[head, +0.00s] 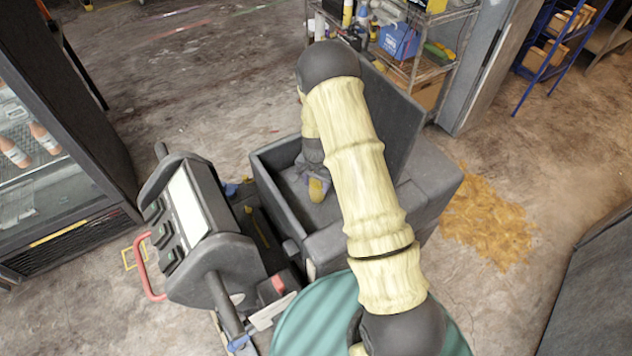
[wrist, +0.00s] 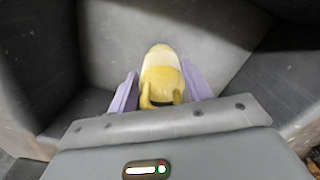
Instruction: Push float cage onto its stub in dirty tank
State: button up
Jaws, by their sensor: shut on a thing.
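The yellow, round-topped float cage (head: 317,190) is inside the open grey dirty tank (head: 268,200). In the wrist view the float cage (wrist: 161,72) stands between the two lilac fingers of my gripper (wrist: 161,88). My gripper is shut on it, with a finger on each side. The tank's grey inner walls (wrist: 180,30) surround them. In the head view my gripper (head: 316,184) reaches down into the tank and my arm covers part of the tank's right side. I cannot make out the stub in either view, nor whether the cage touches it.
The tank's raised lid (head: 395,115) stands behind my arm. A control console (head: 190,225) with a red handle is left of the tank. A teal round surface (head: 315,320) is in front. A wire shelf (head: 440,50) stands behind; an orange-brown spill (head: 490,220) lies right.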

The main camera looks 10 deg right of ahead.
aim_at(316, 184)
jog(key=shift+f+b, duration=0.3)
jog(key=shift+f, duration=0.15)
jog(key=o, duration=1)
jog(key=shift+o, duration=0.2)
notch_tip(316, 184, up, 18)
jog(key=b, duration=0.3)
jog(key=shift+f, duration=0.25)
jog(key=shift+s, duration=0.1)
